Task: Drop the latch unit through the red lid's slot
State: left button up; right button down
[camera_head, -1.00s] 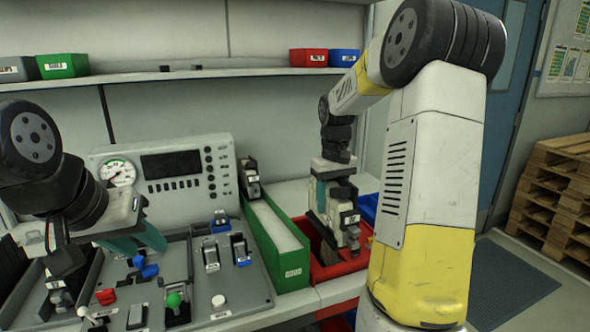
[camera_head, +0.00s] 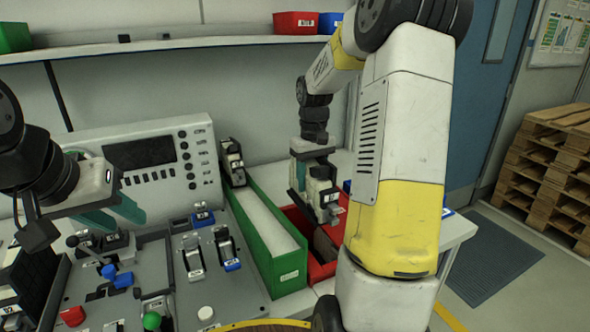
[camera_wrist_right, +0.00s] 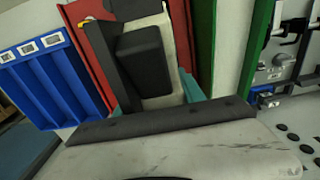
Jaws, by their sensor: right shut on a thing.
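My right gripper (camera_head: 312,172) is shut on the latch unit (camera_head: 326,196), a pale grey and black block, and holds it above the red bin (camera_head: 318,272). In the right wrist view the latch unit (camera_wrist_right: 145,62) sits between the teal fingers, with red surfaces (camera_wrist_right: 92,55) of the bin behind it. The slot is not clear; the unit and my arm hide part of the bin's top. My left gripper (camera_head: 112,212) is over the grey control panel, its teal fingers apart and empty.
A long green bin (camera_head: 284,268) with a white top stands left of the red bin. A similar black and white unit (camera_head: 232,165) is at its back end. A blue divided bin (camera_wrist_right: 50,85) stands beside the red one. The panel (camera_head: 232,292) carries several switches and levers.

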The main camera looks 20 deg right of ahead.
notch_tip(320, 180, down, 15)
jog(key=shift+s+f, duration=0.2)
jog(key=shift+s, duration=0.1)
dwell(1.1)
jog(key=c, duration=0.6)
grip_release()
jog(key=shift+d, duration=0.1)
jog(key=shift+r, duration=0.1)
jog(key=r, duration=0.7)
jog(key=shift+w+r, duration=0.35)
jog(key=shift+a+r, duration=0.25)
jog(key=shift+r, duration=0.3)
